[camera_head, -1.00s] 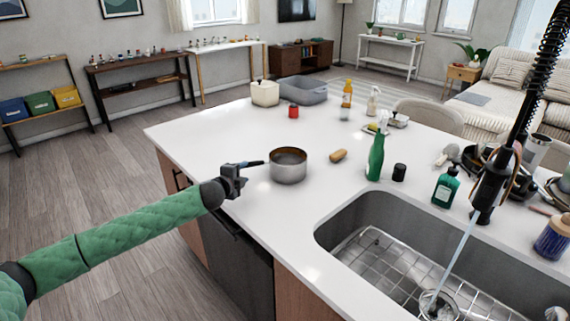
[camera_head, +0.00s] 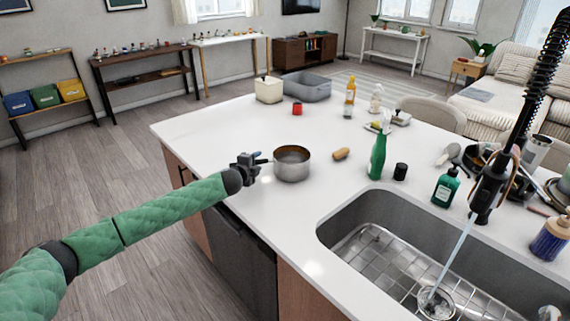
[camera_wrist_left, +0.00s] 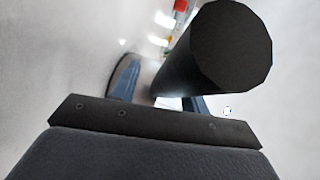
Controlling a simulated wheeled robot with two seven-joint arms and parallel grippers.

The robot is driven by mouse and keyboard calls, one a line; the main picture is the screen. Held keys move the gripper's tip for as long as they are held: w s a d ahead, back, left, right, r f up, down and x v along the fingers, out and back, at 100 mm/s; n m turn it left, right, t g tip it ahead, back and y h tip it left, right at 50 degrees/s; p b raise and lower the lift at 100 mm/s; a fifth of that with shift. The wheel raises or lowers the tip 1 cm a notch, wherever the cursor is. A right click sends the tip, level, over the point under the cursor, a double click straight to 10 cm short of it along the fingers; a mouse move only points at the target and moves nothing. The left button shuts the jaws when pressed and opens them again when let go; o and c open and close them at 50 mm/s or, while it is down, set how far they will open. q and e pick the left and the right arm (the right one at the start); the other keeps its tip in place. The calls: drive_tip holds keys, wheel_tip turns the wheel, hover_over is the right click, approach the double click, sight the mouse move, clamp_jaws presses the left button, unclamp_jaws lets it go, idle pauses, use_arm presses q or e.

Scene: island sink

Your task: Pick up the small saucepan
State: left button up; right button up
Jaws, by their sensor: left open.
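The small saucepan (camera_head: 292,170) is a round metal pot standing upright on the white island top. Its handle points left, toward my left gripper. My left gripper (camera_head: 259,159) is at the handle, just left of the pot, and is open. In the left wrist view the dark round handle (camera_wrist_left: 232,45) looms large, its end toward the camera, and runs down between the blue-grey fingers. I cannot tell whether a finger touches it. The pot body is mostly hidden in that view. My right gripper is not in view.
A brown roll-shaped item (camera_head: 341,154), a green spray bottle (camera_head: 378,157) and a black cup (camera_head: 400,172) stand right of the pot. The sink (camera_head: 335,235) lies front right. A red can (camera_head: 297,108) is behind. The counter's left edge runs just beneath my arm.

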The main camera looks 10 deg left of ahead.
use_arm(q)
clamp_jaws()
drive_tip(key=shift+r, duration=0.1)
idle(0.3)
